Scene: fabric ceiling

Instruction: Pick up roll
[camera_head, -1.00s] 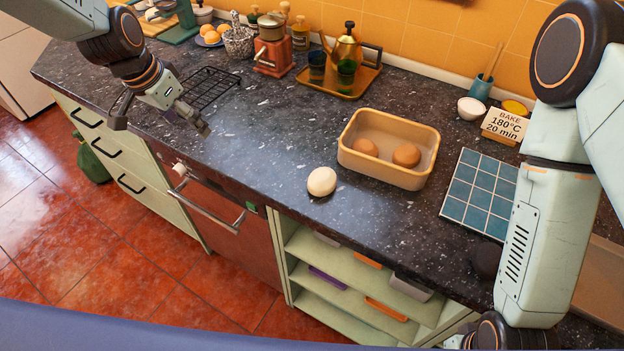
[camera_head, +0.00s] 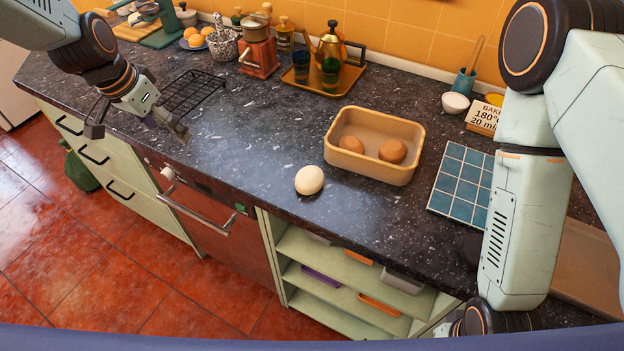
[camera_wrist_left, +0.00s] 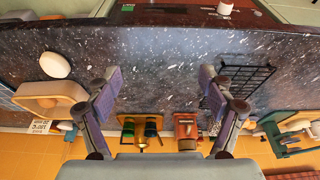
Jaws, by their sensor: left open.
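A pale, round roll (camera_head: 309,180) lies on the dark speckled counter near its front edge, in front of the tan box. In the left wrist view it shows at the upper left (camera_wrist_left: 54,65). The tan box (camera_head: 374,172) holds two brown rolls, one at left (camera_head: 351,145) and one at right (camera_head: 392,151). My left gripper (camera_head: 138,128) is open and empty above the counter, well to the left of the pale roll. In the left wrist view its spread fingers (camera_wrist_left: 159,78) have only bare counter between them. My right arm stands at the right; its gripper is not in view.
A black wire rack (camera_head: 193,92) lies behind my left gripper. A red grinder (camera_head: 257,57) and a tray with a kettle (camera_head: 328,40) stand at the back. Blue tiles (camera_head: 461,187) lie right of the box. The counter between left gripper and pale roll is clear.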

